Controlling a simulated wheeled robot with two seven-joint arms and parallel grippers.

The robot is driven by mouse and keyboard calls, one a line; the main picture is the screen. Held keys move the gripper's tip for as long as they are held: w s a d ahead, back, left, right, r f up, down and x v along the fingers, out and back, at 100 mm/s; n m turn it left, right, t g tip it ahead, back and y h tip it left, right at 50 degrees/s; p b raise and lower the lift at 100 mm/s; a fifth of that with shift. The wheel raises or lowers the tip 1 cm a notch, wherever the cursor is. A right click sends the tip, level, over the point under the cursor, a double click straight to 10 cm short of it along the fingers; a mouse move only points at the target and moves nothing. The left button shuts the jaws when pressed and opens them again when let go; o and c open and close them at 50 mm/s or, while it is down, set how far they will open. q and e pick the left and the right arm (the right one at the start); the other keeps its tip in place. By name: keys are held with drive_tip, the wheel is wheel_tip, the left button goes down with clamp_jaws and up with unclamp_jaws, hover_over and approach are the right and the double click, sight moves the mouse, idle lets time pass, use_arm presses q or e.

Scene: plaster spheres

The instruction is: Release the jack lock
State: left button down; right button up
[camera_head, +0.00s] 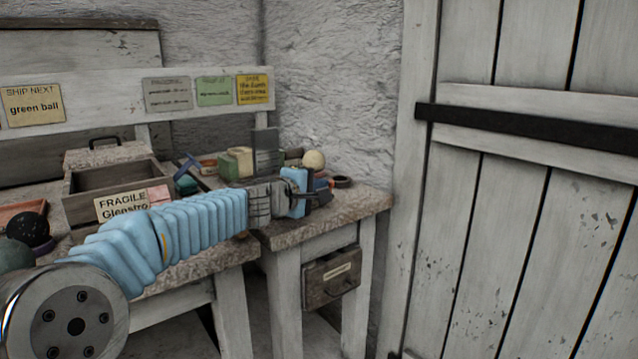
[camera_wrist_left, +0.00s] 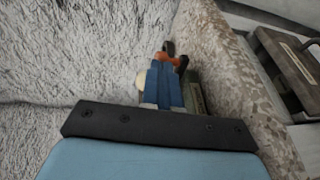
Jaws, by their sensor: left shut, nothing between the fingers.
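I cannot clearly make out a jack or its lock. My left gripper (camera_head: 319,196) is shut and empty above the right end of the stone-topped bench (camera_head: 372,203). Just beyond it, small red and blue items (camera_head: 320,182) are partly hidden by the gripper. My right gripper is out of view.
A wooden drawer (camera_head: 331,277) is under the bench end. A wooden box marked FRAGILE (camera_head: 112,182), green and cream blocks (camera_head: 236,163) and a dark ring (camera_head: 342,182) are on the worktops. Rough walls rise behind; a plank door (camera_head: 520,210) stands at right.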

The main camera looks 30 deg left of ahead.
use_arm(q)
drive_tip(key=shift+w, duration=0.2)
drive_tip(key=shift+w+d+f+y, duration=0.1)
drive_tip(key=shift+y, duration=0.2)
